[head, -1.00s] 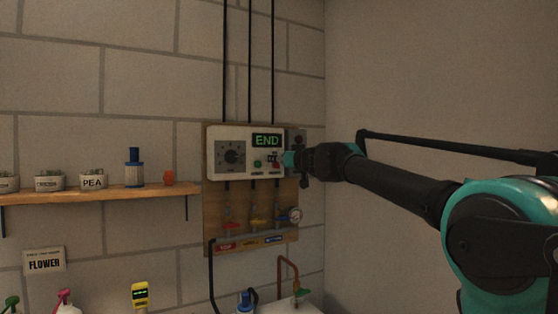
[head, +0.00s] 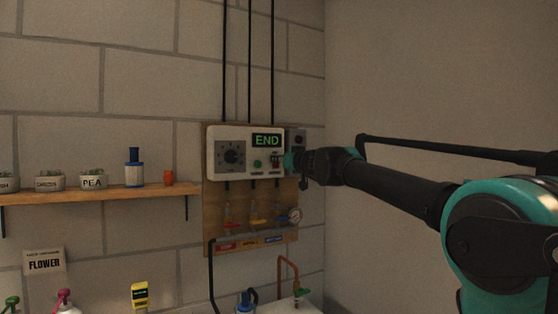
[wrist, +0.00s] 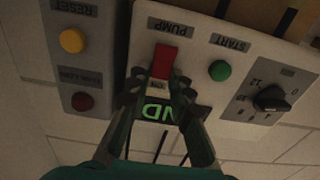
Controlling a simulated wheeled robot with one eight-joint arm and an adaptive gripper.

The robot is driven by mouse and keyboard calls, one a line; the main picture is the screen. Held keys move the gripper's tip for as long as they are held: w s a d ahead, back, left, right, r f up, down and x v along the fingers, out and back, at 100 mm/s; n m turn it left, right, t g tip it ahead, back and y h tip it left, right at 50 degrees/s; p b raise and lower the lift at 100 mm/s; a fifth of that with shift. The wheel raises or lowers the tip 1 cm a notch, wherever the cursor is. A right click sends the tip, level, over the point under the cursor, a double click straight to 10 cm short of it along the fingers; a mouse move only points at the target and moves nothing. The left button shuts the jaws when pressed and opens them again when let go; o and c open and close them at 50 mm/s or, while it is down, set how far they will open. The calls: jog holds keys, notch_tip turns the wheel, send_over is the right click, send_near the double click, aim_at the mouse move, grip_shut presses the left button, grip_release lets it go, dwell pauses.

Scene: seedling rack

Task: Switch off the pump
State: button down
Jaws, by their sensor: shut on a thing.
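The control box (head: 219,172) hangs on the wall board, with a lit green display (head: 267,140) reading END. In the wrist view the picture is upside down, and the red pump switch (wrist: 164,60) stands beside its PUMP label (wrist: 170,27). My gripper (wrist: 160,88) is at the switch, shut on it, with a fingertip on each side. Part of a small ON label (wrist: 157,88) shows between the fingers. The fingers hide part of the display in the wrist view. In the head view my gripper (head: 291,161) covers the right edge of the box.
A green START button (wrist: 220,70) and a black dial (wrist: 271,98) are beside the switch. A grey side box carries a yellow RESET button (wrist: 72,40) and a red button (wrist: 83,101). A shelf (head: 100,194) is to the left.

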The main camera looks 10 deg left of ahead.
jog(key=shift+s+f+t+y, duration=0.1)
jog(key=shift+f+t+y, duration=0.15)
jog(key=shift+t+y, duration=0.35)
jog(key=shift+f+t+y, duration=0.2)
jog(key=shift+t+y, duration=0.1)
jog(key=shift+t, duration=0.5)
jog(key=c, duration=1.4)
grip_release()
jog(key=shift+o, duration=0.2)
jog(key=shift+d, duration=0.1)
jog(key=v, duration=1.2)
jog(key=shift+f, duration=0.15)
